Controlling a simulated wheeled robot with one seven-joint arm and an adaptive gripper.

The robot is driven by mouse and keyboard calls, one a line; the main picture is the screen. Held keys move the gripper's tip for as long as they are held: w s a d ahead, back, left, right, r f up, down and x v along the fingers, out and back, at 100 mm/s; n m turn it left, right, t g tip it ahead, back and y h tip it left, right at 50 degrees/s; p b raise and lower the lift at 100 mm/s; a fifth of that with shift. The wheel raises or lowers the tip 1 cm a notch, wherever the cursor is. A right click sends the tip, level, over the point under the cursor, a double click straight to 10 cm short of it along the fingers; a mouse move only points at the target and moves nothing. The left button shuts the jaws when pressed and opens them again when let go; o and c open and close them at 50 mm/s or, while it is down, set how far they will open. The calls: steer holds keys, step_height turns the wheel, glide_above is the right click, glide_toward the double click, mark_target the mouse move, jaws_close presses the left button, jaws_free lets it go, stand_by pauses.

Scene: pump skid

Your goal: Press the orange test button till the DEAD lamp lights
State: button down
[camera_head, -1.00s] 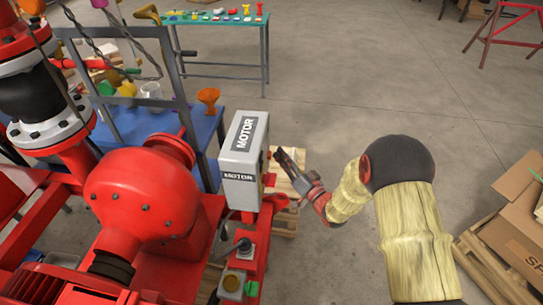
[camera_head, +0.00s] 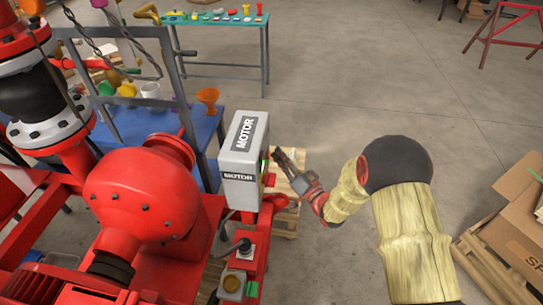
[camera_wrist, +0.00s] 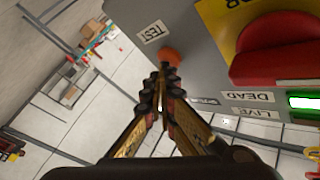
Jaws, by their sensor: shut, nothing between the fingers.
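The grey motor box (camera_head: 243,150) stands on the red skid, with its working face turned away from the head view. In the wrist view that face appears inverted, with the orange test button (camera_wrist: 172,57) beside the TEST label (camera_wrist: 155,31). My gripper (camera_wrist: 168,74) is shut and empty, its tips at the near edge of the button; I cannot tell whether they touch it. In the head view my gripper (camera_head: 280,154) is just right of the box. The lamp (camera_wrist: 305,102) beside the DEAD label (camera_wrist: 252,97) glows green-white. The LIVE label (camera_wrist: 257,113) is next to it.
A large red rotary handle (camera_wrist: 285,50) on a yellow plate projects close to the button. The red pump (camera_head: 140,205) fills the left. A wooden pallet (camera_head: 290,218) lies beneath my gripper. Open floor (camera_head: 370,75) lies behind, and cardboard boxes (camera_head: 515,215) stand at the right.

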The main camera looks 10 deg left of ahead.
steer(key=shift+d, duration=0.85)
steer(key=shift+d, duration=0.15)
steer(key=d, duration=0.4)
steer(key=shift+s+d, duration=0.15)
steer(key=shift+d, duration=0.2)
stand_by(0.4)
